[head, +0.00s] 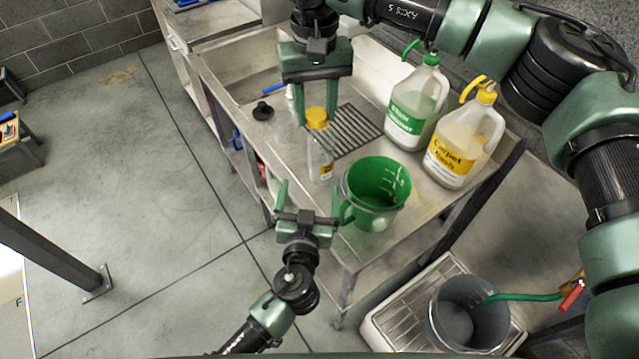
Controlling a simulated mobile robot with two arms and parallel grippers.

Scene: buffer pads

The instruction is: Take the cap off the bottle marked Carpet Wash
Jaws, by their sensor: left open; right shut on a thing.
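A small clear bottle (321,160) with a yellow label low on its side stands on the metal bench. The label's words are too small to read. Its yellow cap (317,118) sits between the fingertips of my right gripper (317,112), which points down from above and is shut on it. I cannot tell whether the cap is seated or slightly lifted. My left gripper (313,202) is open and empty, below the bottle, near the bench's front edge.
A green measuring jug (376,200) stands right beside my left gripper. A white jug with a green label (412,110) is behind it. A grey bucket (466,318) with a green hose stands in a low basin. The floor at left is mostly clear.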

